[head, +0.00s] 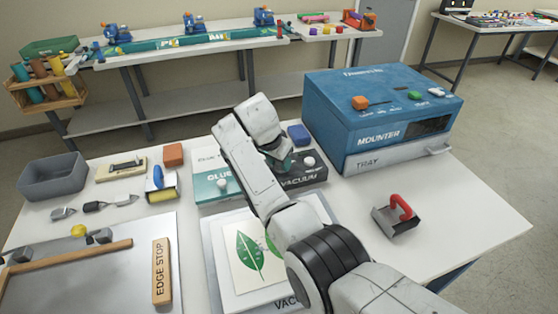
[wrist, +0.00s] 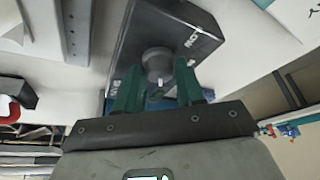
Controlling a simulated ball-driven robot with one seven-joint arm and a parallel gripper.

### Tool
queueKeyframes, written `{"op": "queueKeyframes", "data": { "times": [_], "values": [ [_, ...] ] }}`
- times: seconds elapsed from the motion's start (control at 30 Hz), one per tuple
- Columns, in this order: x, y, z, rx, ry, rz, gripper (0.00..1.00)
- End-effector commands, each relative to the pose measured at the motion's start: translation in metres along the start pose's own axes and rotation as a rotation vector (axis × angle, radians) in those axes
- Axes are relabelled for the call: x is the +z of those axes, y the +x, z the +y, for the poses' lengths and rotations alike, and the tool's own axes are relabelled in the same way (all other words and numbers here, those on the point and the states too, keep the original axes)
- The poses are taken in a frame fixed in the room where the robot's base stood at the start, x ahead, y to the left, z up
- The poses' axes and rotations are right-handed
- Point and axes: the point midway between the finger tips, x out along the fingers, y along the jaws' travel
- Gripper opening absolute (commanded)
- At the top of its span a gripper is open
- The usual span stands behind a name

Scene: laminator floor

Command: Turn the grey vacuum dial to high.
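The dark vacuum box (head: 318,180) stands on the table left of the blue mounter, its lettering partly covered by my arm. Its round dial (head: 309,161) looks pale in the head view and grey in the wrist view (wrist: 157,62). My gripper (wrist: 158,88) has its two green fingers apart, with the near side of the dial showing in the gap between them. I cannot tell whether either finger touches it. In the head view my gripper (head: 280,158) is low over the box, left of the dial. The dial's setting is not readable.
The mounter (head: 385,110) stands close on the right. A red-handled tool (head: 398,217) lies at the right, with bare table around it.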

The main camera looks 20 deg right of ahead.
Motion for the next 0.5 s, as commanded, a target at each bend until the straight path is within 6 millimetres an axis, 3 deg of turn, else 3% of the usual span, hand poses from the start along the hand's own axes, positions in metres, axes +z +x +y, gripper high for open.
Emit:
{"op": "queueKeyframes", "data": {
  "times": [0.23, 0.5],
  "values": [
    [0.0003, 0.0004, 0.0002, 0.000, -0.001, 0.000, 0.61],
    [0.0001, -0.0019, -0.0001, 0.000, -0.001, 0.000, 0.61]
  ]
}}
